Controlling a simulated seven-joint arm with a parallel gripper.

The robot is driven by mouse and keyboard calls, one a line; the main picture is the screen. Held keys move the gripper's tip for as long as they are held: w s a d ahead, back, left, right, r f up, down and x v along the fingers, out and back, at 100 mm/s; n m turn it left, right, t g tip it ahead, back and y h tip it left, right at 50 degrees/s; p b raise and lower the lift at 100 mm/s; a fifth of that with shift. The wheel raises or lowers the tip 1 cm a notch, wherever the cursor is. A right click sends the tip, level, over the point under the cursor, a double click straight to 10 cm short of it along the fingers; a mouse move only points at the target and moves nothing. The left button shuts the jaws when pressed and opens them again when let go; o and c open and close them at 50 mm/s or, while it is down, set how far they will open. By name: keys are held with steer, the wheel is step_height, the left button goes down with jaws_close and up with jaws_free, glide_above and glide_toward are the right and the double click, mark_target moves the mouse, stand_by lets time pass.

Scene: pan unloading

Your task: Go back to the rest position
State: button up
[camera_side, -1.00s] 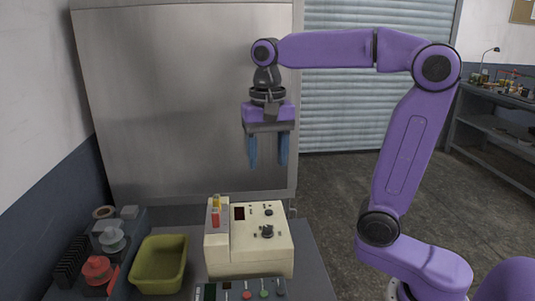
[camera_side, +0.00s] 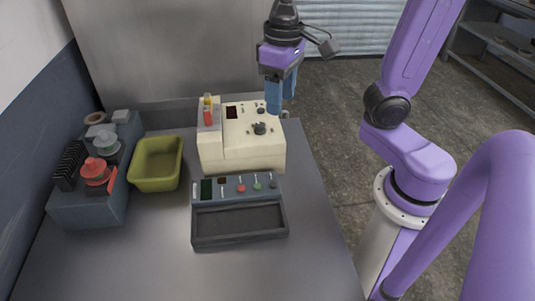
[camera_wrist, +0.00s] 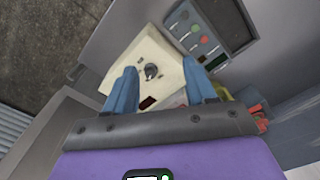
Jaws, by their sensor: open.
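My gripper (camera_side: 281,103) hangs with its blue fingers pointing down, near the back right corner of the cream machine (camera_side: 268,150) in the side view. In the side view one finger partly covers the other. The wrist view shows both fingers apart with nothing between them, and the gripper (camera_wrist: 160,80) in front of the cream machine (camera_wrist: 128,62) with its dark knob. I cannot tell the exact height of the fingertips above the machine. No pan is seen in either view.
A dark shallow tray (camera_side: 204,239) with a panel of buttons stands in front of the machine. A yellow-green bin (camera_side: 147,184) is to its left, beside a grey rack (camera_side: 75,212) with red and pale spools. The table front (camera_side: 140,270) is clear.

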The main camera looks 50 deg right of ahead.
steer(key=s+d+f+n, duration=0.2)
steer(key=s+f+n, duration=0.5)
steer(key=s+n, duration=0.3)
steer(key=s, duration=0.3)
steer(key=shift+f+n, duration=0.2)
steer(key=shift+n, duration=0.1)
steer(key=shift+d, duration=0.1)
stand_by(0.9)
